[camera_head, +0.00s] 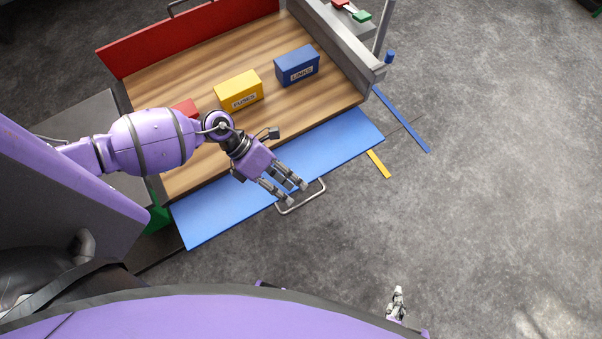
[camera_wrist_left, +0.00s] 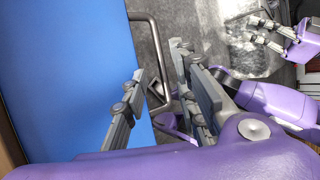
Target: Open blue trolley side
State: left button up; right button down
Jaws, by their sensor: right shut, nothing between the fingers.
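The blue trolley side (camera_head: 225,205) is folded down and outward from the trolley's wooden deck. It also fills the left of the left wrist view (camera_wrist_left: 65,80). A grey bar handle (camera_head: 307,203) stands out from its outer edge and shows in the left wrist view (camera_wrist_left: 157,45). My left gripper (camera_head: 295,192) is over the panel's outer edge beside the handle. Its fingers (camera_wrist_left: 160,62) are apart, with the handle visible in the gap; I cannot tell whether they touch it. My right gripper (camera_head: 397,296) is shut and empty over the floor, away from the panel.
On the wooden deck (camera_head: 180,75) stand a yellow box (camera_head: 238,91), a blue box (camera_head: 297,66) and a red box (camera_head: 187,107) partly behind my arm. A red side (camera_head: 190,38) stands opposite. A grey end wall (camera_head: 340,45) is at right.

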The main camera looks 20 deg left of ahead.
pick_arm(q)
jog(key=shift+v, duration=2.55)
jog(key=shift+d, duration=0.1)
